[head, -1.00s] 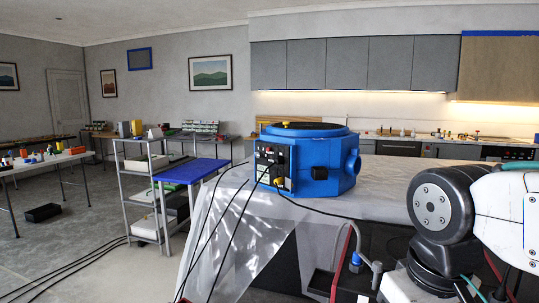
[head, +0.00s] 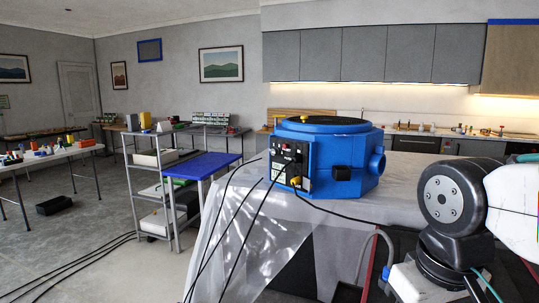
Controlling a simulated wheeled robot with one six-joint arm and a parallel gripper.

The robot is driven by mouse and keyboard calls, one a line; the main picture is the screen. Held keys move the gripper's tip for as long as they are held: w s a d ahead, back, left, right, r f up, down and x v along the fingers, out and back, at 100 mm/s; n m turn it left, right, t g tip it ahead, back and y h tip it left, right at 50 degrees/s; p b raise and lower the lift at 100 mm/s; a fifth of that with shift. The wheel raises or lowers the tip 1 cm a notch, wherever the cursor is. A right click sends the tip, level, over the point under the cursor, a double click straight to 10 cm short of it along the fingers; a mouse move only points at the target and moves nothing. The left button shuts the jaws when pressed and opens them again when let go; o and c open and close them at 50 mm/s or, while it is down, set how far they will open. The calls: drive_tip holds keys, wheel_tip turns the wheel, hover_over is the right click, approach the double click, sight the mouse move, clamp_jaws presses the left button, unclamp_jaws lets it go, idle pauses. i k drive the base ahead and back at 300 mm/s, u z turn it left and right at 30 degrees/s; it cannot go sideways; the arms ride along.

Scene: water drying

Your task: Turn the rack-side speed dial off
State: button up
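A blue air-mover machine (head: 340,160) with a black round top grille sits on a table covered in pale plastic sheeting (head: 400,205). Its dark control panel (head: 288,164) faces left and front, with small knobs and plugged cables; the single dials are too small to tell apart, and the panel's writing cannot be read. A shelving rack (head: 133,195) stands to the left of the machine, apart from it. My arm shows at the right edge, but my gripper is not in view.
A small blue-topped table (head: 203,166) stands between the rack and the covered table. Black cables (head: 215,235) hang from the panel to the floor. A white table (head: 52,155) with small items and a black bin (head: 54,205) are at left. Floor in front of the rack is clear apart from cables.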

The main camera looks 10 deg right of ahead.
sight(275, 150)
drive_tip(key=u, duration=2)
drive_tip(key=i, duration=0.95)
drive_tip(key=z, duration=1.9)
